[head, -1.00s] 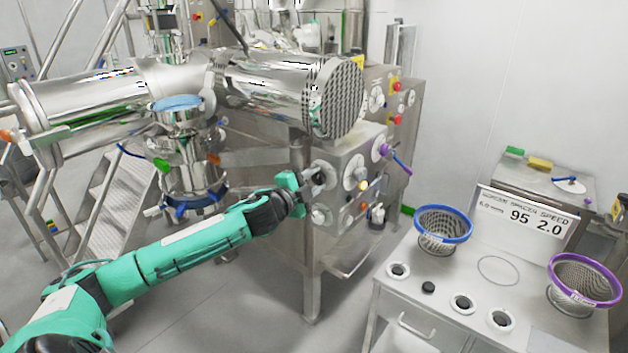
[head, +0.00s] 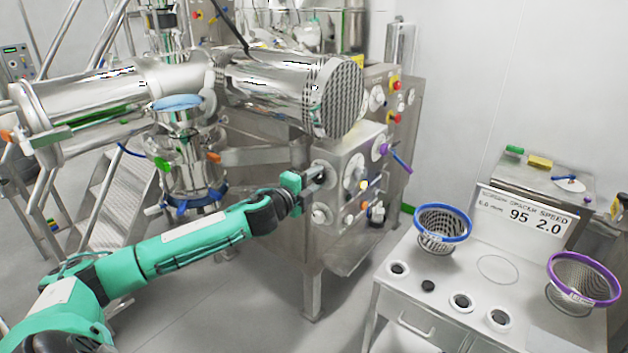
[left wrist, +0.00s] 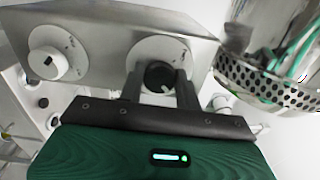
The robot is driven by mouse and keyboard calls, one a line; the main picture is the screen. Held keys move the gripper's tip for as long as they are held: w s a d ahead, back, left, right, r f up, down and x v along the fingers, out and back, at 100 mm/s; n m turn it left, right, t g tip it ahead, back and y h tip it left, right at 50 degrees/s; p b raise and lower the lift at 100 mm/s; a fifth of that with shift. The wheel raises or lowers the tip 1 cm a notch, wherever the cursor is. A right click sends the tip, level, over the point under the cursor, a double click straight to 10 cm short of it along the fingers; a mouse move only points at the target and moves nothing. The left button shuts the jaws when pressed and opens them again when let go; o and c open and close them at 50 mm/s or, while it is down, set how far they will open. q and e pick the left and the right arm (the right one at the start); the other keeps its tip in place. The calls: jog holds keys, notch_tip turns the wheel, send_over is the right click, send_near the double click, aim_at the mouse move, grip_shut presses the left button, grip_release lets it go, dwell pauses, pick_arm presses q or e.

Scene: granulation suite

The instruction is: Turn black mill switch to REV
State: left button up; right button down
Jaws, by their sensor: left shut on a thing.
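The black mill switch (left wrist: 159,76) is a round black knob with a white mark, set on a pale round plate (left wrist: 148,50) in the left wrist view. My left gripper (left wrist: 158,84) has one finger on each side of the knob and is shut on it. In the head view my left gripper (head: 322,172) reaches the front of the steel control box (head: 338,200) and its fingers hide the switch. The lettering around the plate is too small to read. My right gripper is not in view.
A white dial (left wrist: 47,62) sits left of the switch in the left wrist view. A purple-handled lever (head: 397,158) is on the box's right side. A large steel cylinder (head: 280,90) hangs above. A bench (head: 400,310) with blue-rimmed (head: 443,222) and purple-rimmed (head: 584,278) baskets stands right.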

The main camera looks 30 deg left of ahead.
pick_arm(q)
jog(key=o, duration=1)
jog(key=shift+s+f+b, duration=0.2)
jog(key=shift+s+b, duration=0.2)
jog(key=shift+s, duration=0.2)
jog(key=s+a+b, duration=0.1)
jog(key=s+b, duration=0.3)
jog(key=s, duration=0.8)
jog(key=shift+s+r+b, duration=0.15)
jog(key=shift+s+b, duration=0.1)
jog(key=shift+b, duration=0.15)
